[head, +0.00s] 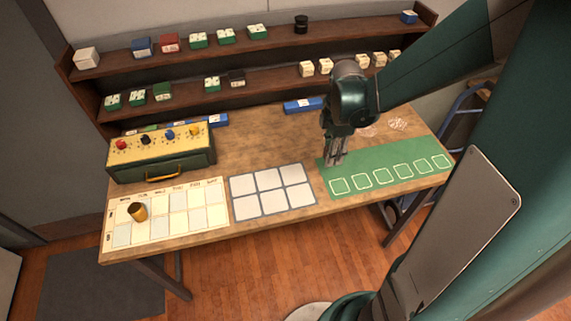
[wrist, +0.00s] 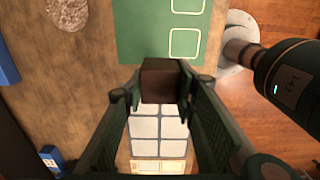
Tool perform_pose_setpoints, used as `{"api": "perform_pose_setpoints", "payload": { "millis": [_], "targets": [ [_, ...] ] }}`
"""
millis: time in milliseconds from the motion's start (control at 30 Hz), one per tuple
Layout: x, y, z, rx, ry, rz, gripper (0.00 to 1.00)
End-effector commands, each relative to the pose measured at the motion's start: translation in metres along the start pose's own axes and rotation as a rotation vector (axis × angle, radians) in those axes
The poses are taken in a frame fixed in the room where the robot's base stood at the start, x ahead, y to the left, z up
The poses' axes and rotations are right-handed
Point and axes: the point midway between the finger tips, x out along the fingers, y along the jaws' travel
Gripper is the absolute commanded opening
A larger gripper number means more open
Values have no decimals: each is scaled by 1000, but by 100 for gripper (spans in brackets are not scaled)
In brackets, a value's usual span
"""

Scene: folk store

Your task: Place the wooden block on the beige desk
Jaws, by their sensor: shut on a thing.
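My gripper (head: 335,161) is over the right part of the beige desk (head: 262,135), by the left end of the green mat in the head view. In the wrist view my gripper (wrist: 162,90) is shut on a dark brown wooden block (wrist: 160,84), held between its fingertips. The block is not clear in the head view. In the wrist view the bare desk top (wrist: 75,80) lies to the left of the block. I cannot tell the exact gap between block and desk.
The green mat (head: 390,172) has several outlined squares. A grey-white grid (head: 271,191) lies mid-desk. A white chart (head: 180,213) bears a small gold cup (head: 137,211). A knobbed box (head: 160,155) stands at left. A shelf (head: 190,89) with small boxes stands behind. Bare desk shows mid-back.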

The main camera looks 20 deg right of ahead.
Motion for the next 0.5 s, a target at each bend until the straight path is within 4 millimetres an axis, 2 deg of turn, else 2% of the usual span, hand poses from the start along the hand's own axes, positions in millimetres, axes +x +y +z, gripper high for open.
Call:
{"api": "perform_pose_setpoints", "payload": {
  "millis": [267,500],
  "targets": [
    [11,1,0,0,0,0,15],
    [38,1,0,0,0,0,15]
  ]
}}
